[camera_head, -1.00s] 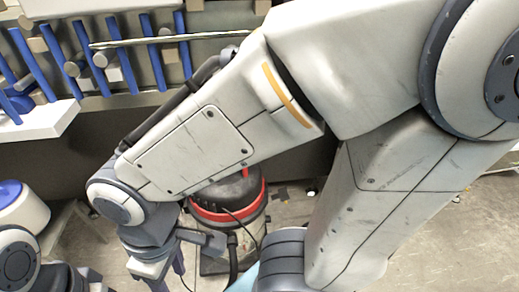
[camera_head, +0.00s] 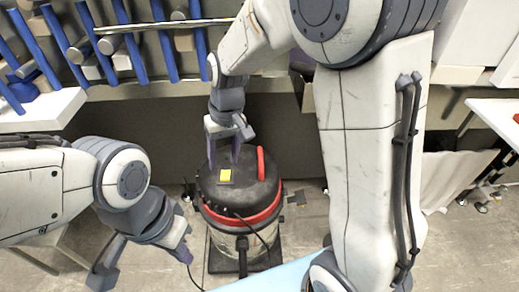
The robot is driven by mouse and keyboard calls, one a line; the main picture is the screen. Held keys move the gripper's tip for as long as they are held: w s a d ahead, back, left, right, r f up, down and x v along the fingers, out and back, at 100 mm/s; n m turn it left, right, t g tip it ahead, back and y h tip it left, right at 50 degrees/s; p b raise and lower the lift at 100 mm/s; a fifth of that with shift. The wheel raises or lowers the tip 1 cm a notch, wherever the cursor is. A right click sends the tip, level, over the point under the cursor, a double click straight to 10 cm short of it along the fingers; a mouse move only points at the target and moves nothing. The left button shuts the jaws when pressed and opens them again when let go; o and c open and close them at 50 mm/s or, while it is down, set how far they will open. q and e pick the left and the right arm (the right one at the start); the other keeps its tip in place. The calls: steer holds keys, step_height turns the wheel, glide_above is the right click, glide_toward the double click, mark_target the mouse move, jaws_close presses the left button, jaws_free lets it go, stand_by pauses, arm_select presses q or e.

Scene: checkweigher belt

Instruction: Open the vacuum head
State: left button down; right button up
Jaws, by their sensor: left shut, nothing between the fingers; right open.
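The vacuum stands on the floor in the middle, with a rounded black head (camera_head: 245,192), a red band (camera_head: 262,217) below it and a pale drum (camera_head: 226,243). The head sits on the drum. It carries a yellow label (camera_head: 224,175) and an upright red part (camera_head: 260,163) on its right side. My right gripper (camera_head: 224,160) is open and points down just above the head, behind the yellow label; I cannot tell whether it touches. My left gripper (camera_head: 185,254) is shut and empty, to the left of the drum.
Behind the vacuum is a conveyor frame with blue bars (camera_head: 86,40) and a metal rail (camera_head: 165,26). A white table (camera_head: 40,110) stands at left, another (camera_head: 497,115) at right. A black cable hangs in front of the drum. My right arm blocks the view right of the vacuum.

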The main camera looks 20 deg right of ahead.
steer(key=w+d+f+m, duration=0.3)
steer(key=w+d+f, duration=0.3)
steer(key=w+d, duration=0.25)
steer(key=m, duration=0.2)
glide_toward(262, 161)
steer(key=shift+t+y, duration=0.3)
steer(key=f, duration=0.3)
steer(key=a+f, duration=0.1)
steer(key=f, duration=0.4)
steer(key=shift+a+f, duration=0.2)
steer(key=shift+f, duration=0.15)
jaws_close()
